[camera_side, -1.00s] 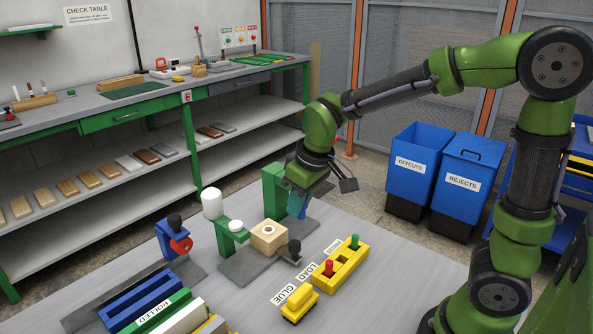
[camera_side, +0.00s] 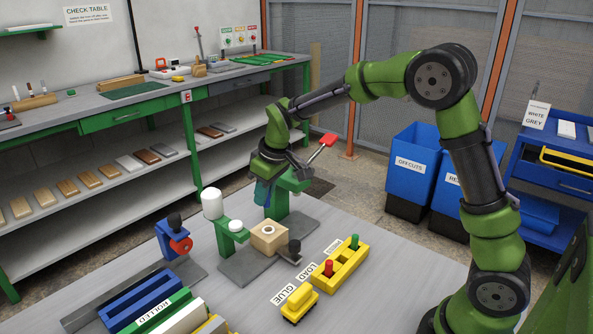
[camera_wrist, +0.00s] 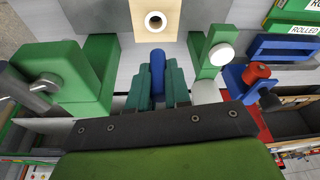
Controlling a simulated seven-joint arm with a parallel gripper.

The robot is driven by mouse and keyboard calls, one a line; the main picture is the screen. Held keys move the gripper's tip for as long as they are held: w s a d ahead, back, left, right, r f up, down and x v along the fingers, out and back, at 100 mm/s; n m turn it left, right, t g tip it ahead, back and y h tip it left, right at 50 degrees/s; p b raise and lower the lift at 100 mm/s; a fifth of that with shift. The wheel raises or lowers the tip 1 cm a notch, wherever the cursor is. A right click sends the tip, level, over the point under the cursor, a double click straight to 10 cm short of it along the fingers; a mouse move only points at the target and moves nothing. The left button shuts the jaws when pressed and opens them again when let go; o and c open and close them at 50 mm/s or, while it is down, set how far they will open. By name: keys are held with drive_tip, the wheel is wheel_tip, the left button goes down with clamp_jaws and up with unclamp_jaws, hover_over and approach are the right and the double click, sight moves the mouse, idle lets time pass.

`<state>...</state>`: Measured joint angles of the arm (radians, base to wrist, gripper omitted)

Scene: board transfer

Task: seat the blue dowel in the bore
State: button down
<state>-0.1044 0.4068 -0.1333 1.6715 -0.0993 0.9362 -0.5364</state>
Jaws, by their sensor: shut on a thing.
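My gripper (camera_wrist: 158,92) is shut on the blue dowel (camera_wrist: 157,70), which stands out between its teal fingers in the wrist view. In the side view my gripper (camera_side: 263,192) is behind and above the wooden block (camera_side: 266,240); the dowel is hard to tell from the fingers there. The block lies on a grey plate, with a pale ring around its bore (camera_side: 268,230). In the wrist view the bore (camera_wrist: 155,20) is dark and open, and the dowel's tip is apart from it.
A green post (camera_side: 290,198) stands close beside my gripper, with a red-handled lever (camera_side: 322,148) above. A yellow holder (camera_side: 341,270) carries red and green pegs.

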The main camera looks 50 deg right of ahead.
sight(267, 207)
drive_tip(key=shift+f, duration=0.1)
drive_tip(key=shift+f, duration=2.85)
drive_tip(key=shift+f, duration=0.95)
drive_tip(key=shift+r, duration=0.65)
drive_tip(key=shift+f, duration=0.6)
idle(0.8)
drive_tip(key=c, duration=1)
unclamp_jaws()
